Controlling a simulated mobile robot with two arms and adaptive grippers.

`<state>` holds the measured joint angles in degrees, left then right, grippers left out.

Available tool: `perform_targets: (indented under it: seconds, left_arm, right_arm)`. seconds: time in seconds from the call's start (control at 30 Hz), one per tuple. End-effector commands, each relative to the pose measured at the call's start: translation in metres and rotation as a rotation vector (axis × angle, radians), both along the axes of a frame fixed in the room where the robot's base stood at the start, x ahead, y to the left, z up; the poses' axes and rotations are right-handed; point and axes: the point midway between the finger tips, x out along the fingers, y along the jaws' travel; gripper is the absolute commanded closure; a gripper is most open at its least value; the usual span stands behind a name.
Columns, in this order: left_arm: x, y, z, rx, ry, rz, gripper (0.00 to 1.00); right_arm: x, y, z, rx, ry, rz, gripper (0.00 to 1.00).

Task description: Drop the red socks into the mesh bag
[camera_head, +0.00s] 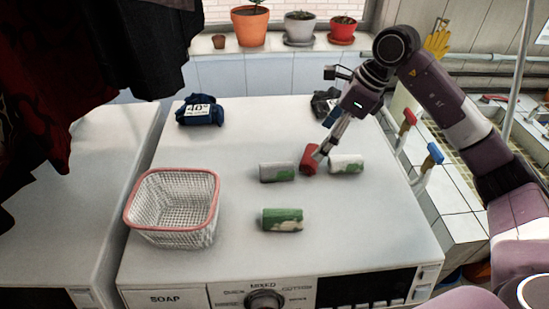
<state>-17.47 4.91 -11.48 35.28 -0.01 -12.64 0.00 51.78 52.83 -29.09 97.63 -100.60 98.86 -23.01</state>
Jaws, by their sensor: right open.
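The red socks (308,160), a small rolled bundle, lie on the white machine top right of centre, between two pale rolls. The mesh bag (174,172) is a white mesh container with a pink rim, standing open and empty at the left of the machine top. My right gripper (321,155) reaches down from the upper right, its open fingers at the right side of the red socks and partly covering them. I cannot tell whether the fingers touch them. My left gripper is out of view.
A grey-green roll (277,172) and a white-green roll (346,164) flank the red socks. A green roll (282,220) lies nearer the front. A navy bundle (200,110) and a dark bundle (325,102) lie at the back. Dark clothes (60,80) hang upper left.

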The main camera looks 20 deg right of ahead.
Motion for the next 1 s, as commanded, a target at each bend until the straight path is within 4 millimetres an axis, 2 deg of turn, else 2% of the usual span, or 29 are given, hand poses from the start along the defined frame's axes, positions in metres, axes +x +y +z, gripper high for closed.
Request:
perform_targets:
  seconds: [0.1, 0.37, 0.5, 0.7, 1.0]
  left_arm:
    - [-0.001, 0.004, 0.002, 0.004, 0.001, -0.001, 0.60]
    - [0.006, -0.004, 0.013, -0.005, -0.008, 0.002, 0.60]
    - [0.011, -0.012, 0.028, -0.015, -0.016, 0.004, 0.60]
    - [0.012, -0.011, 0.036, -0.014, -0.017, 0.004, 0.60]
    - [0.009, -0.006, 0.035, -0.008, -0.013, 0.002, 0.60]
  right_arm:
    - [-0.003, -0.008, -0.006, -0.008, 0.001, -0.014, 0.18]
    - [0.003, 0.001, -0.029, -0.007, 0.002, -0.012, 0.18]
    - [0.006, 0.008, -0.044, -0.005, 0.004, -0.012, 0.18]
    - [0.012, 0.015, -0.069, -0.006, 0.001, -0.012, 0.18]
    - [0.013, 0.015, -0.074, -0.008, -0.001, -0.012, 0.20]
